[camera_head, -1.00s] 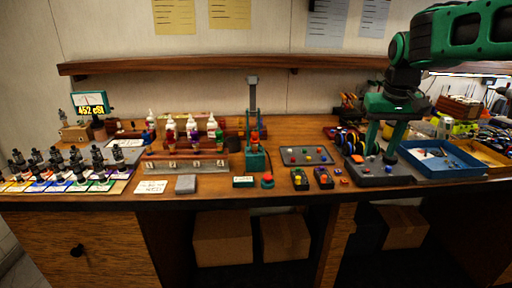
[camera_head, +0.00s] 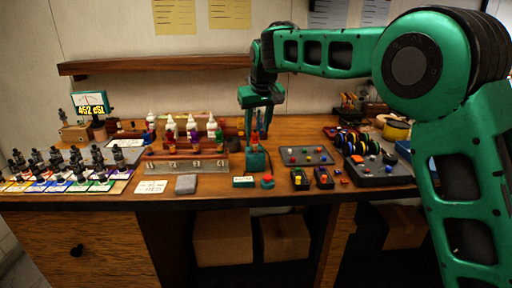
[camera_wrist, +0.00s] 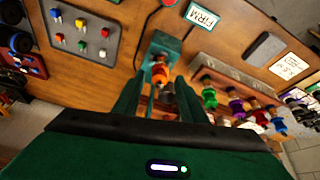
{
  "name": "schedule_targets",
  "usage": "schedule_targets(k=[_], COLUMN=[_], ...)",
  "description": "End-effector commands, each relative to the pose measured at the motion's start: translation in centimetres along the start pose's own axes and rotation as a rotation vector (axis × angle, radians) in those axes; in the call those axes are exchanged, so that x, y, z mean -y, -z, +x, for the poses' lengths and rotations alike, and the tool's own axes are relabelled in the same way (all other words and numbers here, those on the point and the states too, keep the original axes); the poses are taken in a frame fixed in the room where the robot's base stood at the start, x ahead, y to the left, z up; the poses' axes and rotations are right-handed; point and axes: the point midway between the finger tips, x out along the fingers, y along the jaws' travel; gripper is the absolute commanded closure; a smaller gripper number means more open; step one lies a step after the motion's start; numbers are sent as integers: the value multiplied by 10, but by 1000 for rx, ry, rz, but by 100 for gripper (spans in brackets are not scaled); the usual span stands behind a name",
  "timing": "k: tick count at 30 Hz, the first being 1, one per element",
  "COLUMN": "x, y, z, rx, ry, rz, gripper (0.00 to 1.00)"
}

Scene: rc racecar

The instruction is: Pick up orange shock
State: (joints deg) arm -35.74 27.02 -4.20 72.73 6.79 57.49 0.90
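The orange shock (camera_wrist: 160,73) stands in a small teal stand (camera_wrist: 166,45) on the workbench. In the head view the shock (camera_head: 255,138) shows as a small orange-red spot on the stand (camera_head: 256,160), partly hidden by my fingers. My gripper (camera_head: 259,122) points down over the stand, just above it. In the wrist view my gripper (camera_wrist: 160,88) is open, with one finger to each side of the shock's line. The shock appears between or just past the fingertips; I cannot tell if they touch it.
A rack with green, purple and red shocks (camera_wrist: 235,97) stands close beside the stand. White-capped bottles (camera_head: 192,130) stand behind that rack. A grey parts tray (camera_head: 305,156) is to the right.

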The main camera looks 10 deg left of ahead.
Motion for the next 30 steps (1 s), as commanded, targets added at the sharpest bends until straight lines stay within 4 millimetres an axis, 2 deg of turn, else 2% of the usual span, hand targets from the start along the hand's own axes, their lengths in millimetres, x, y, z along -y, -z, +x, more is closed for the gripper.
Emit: schedule_targets(k=[3,8,18,26,30], x=[0,0,0,0,0], y=[-1,0,2,2,2], z=[14,22,64,68,68], rx=[2,1,1,0,0], ry=[0,0,0,0,0], rz=[1,1,2,2,2], gripper=[62,62,62,62,95])
